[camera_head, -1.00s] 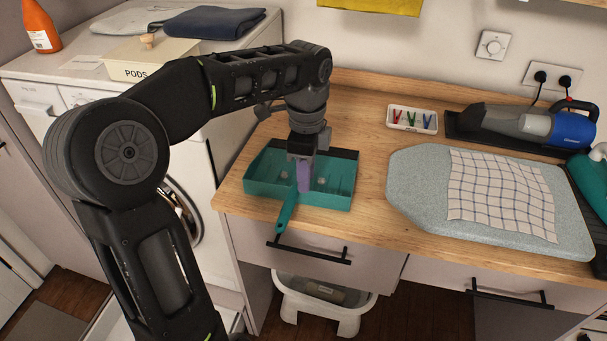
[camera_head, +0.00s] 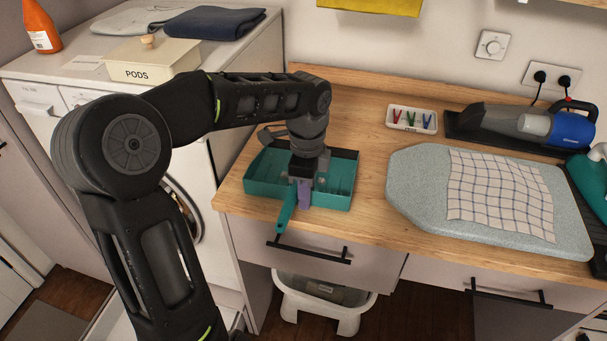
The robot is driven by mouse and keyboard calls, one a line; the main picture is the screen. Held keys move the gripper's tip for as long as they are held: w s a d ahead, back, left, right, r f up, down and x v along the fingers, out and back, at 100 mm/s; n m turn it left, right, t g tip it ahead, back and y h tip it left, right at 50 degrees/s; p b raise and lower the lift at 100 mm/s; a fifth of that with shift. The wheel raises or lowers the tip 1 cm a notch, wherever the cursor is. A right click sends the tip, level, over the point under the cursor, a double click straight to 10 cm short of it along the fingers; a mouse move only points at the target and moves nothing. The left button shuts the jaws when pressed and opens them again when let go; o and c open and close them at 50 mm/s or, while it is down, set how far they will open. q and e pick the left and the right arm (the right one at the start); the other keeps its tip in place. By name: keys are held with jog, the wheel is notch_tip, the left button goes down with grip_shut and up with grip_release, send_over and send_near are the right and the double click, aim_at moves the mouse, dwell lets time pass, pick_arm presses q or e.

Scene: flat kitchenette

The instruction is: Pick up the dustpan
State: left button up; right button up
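The teal dustpan (camera_head: 336,188) lies on the left part of the wooden counter, with its handle (camera_head: 287,212) pointing toward the front edge and over it. My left gripper (camera_head: 303,192) points down over the front of the dustpan, close beside the base of the handle. A purple piece shows at its fingertips; I cannot tell whether it is part of the gripper or a separate thing. The fingers are small and partly hidden, so their opening is unclear. My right gripper is not in view.
An ironing board (camera_head: 412,190) with a checked cloth (camera_head: 500,195) lies to the right. A peg tray (camera_head: 411,120) and a handheld vacuum (camera_head: 535,124) stand behind. A washing machine with a PODS box (camera_head: 140,72) is at the left.

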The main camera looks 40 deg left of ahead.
pick_arm(q)
jog(key=shift+c, duration=0.2)
grip_shut()
dwell(1.3)
